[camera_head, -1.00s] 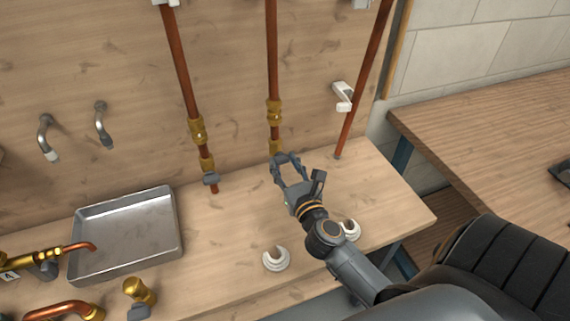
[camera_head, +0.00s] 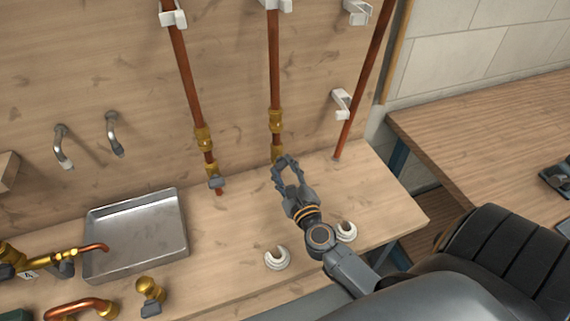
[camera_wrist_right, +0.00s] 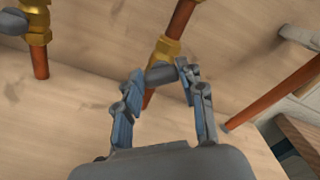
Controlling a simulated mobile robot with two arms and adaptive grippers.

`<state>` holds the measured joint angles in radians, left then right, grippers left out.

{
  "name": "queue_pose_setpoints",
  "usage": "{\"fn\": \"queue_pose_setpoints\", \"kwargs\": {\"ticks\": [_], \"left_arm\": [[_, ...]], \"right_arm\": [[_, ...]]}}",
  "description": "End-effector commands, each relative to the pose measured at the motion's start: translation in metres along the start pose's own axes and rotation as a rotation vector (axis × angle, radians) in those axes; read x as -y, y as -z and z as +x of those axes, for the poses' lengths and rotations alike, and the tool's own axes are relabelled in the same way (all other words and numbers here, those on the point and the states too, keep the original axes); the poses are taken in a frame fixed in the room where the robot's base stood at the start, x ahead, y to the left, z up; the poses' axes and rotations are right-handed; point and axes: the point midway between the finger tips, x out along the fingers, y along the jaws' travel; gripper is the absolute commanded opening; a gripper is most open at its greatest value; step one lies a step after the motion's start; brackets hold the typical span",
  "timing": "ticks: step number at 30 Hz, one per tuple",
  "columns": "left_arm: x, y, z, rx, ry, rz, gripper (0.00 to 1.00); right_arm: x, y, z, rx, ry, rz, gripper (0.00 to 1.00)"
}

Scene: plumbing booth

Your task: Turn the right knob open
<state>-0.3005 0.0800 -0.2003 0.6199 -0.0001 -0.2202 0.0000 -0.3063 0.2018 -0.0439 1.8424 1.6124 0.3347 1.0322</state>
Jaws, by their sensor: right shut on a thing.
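The right knob is a small grey handle (camera_wrist_right: 160,75) on the brass valve (camera_head: 276,121) of the middle copper pipe (camera_head: 273,60). My right gripper (camera_head: 285,161) reaches up to the lower end of this valve. In the right wrist view the fingers (camera_wrist_right: 161,76) are closed on the knob, one on each side of it. In the head view the fingers mostly hide the knob. Another valve with a grey knob (camera_head: 216,183) sits on the copper pipe to the left, clear of the gripper. My left gripper is not in view.
A metal tray (camera_head: 135,272) and brass fittings (camera_head: 149,289) lie on the bench at left. Two white clips (camera_head: 277,260) (camera_head: 345,231) lie near my right forearm. A third copper pipe (camera_head: 360,100) stands at right, beside a wall clip (camera_head: 342,103).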

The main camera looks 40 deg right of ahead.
Motion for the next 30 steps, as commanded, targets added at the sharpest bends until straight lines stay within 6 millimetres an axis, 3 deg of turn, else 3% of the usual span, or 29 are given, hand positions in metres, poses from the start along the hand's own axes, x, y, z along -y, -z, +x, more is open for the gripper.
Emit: {"fn": "queue_pose_setpoints", "kwargs": {"ticks": [18,30], "left_arm": [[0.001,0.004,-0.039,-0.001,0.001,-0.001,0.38],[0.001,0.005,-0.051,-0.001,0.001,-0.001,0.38]], "right_arm": [[-0.003,-0.001,0.000,-0.001,-0.003,-0.575,0.08],[-0.005,0.002,0.000,-0.001,-0.002,-0.829,0.08]]}}
